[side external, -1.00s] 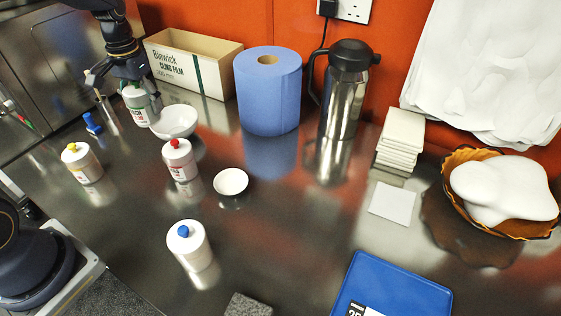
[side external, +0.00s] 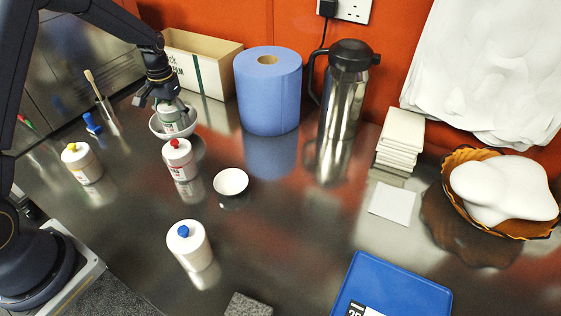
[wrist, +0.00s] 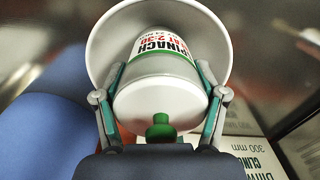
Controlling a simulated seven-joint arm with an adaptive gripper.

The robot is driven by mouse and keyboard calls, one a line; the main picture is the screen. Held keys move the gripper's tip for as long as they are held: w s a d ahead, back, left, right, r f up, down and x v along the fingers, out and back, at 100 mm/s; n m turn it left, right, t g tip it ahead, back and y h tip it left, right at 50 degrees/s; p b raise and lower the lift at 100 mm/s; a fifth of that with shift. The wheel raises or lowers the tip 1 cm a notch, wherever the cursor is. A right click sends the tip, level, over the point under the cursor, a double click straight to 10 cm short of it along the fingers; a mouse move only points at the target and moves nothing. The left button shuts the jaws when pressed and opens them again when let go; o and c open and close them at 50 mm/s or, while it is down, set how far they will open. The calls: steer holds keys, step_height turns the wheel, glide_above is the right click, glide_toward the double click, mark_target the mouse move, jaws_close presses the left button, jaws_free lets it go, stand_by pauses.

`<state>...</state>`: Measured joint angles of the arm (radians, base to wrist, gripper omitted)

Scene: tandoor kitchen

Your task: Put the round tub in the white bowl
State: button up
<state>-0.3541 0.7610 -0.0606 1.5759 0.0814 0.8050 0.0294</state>
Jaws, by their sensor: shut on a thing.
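The round tub (side external: 172,122) is white with a green-and-red spinach label and a green knob. It also shows in the wrist view (wrist: 160,68). My gripper (side external: 168,101) is shut on the tub's sides, with one finger on each side in the wrist view (wrist: 162,88). The white bowl (side external: 156,129) is behind the red-knobbed tub in the side view. The tub's lower end is inside the bowl's rim (wrist: 101,38). Whether it touches the bowl's bottom is hidden.
A red-knobbed tub (side external: 180,160) stands close in front of the bowl. A yellow-knobbed tub (side external: 82,164), a blue-knobbed tub (side external: 189,246) and a small white dish (side external: 231,181) stand nearby. The cling film box (side external: 210,68) and blue paper roll (side external: 268,95) are behind.

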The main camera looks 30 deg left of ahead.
steer(key=shift+f, duration=0.1)
steer(key=shift+f, duration=0.25)
steer(key=o, duration=1.4)
steer(key=shift+f, duration=0.1)
steer(key=r, duration=1.3)
steer(key=shift+d, duration=0.2)
steer(key=s+d+r+m+t, duration=0.1)
steer(key=s+d+r+t, duration=0.1)
steer(key=s+d+r, duration=0.5)
steer(key=s+d+r+m+t, duration=0.1)
steer(key=s+d+r+t, duration=0.1)
steer(key=s+d+r, duration=0.55)
steer(key=s+f+t, duration=0.1)
steer(key=s+f, duration=0.3)
steer(key=s, duration=0.6)
steer(key=shift+s+m+t, duration=0.3)
steer(key=shift+s, duration=0.05)
